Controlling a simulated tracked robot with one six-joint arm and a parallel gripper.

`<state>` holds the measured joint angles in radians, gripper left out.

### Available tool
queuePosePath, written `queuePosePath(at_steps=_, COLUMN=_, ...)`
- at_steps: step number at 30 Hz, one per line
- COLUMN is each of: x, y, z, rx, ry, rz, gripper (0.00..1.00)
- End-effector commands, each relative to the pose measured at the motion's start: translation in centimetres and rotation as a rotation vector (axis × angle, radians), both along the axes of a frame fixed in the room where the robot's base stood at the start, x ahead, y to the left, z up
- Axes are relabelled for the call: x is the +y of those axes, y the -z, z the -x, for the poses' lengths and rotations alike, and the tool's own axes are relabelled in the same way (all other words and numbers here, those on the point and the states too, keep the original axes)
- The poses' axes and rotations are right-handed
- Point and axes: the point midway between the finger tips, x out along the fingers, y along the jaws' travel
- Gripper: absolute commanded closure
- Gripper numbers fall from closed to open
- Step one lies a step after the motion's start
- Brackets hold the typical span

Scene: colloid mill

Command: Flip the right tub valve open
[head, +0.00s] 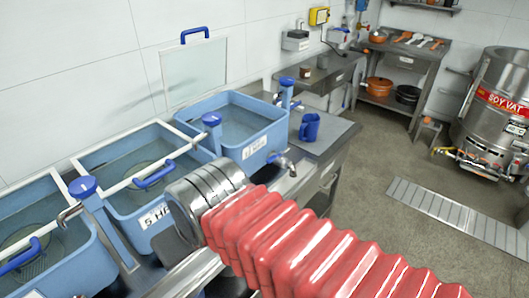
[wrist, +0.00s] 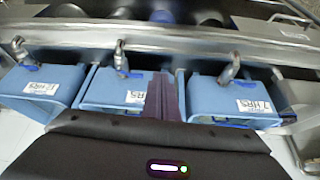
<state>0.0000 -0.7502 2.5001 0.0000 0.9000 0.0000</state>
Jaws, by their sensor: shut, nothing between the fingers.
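The right tub (head: 241,150) is a blue, water-filled basin with a white label on its front, beyond my arm in the head view. At its front is a metal tap valve (head: 284,163) with a small blue lever. The wrist view shows the right tub (wrist: 205,97), labelled 7 HRS, with its grey valve (wrist: 230,68) and a blue lever part at its base. My gripper (wrist: 161,92) shows as a dark purplish shape before the middle tub, left of the right valve, shut and empty. In the head view my wrist and red sleeve hide the fingers.
The middle tub (head: 140,155) and left tub (head: 25,215) stand in a row leftward, with blue-topped posts between. A blue mug (head: 310,127) stands on the counter right of the right tub. The soy vat (head: 500,110) is far right; the floor between is mostly clear.

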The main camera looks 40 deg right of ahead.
Motion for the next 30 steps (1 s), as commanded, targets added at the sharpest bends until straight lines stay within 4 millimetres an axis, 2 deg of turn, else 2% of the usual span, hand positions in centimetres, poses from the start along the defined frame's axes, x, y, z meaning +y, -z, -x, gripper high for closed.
queuePosePath(at_steps=8, x=-0.6, y=-0.6, z=-1.0, rx=0.01, ry=0.003, rz=0.004, gripper=1.0)
queuePosePath(at_steps=14, x=-3.2, y=-2.0, z=-3.9, rx=0.04, ry=0.008, rz=0.017, gripper=1.0)
queuePosePath(at_steps=23, x=-8.9, y=-3.7, z=-9.7, rx=0.089, ry=0.004, rz=0.032, gripper=1.0)
queuePosePath(at_steps=30, x=-14.9, y=-4.0, z=-13.9, rx=0.119, ry=0.0, rz=0.033, gripper=1.0)
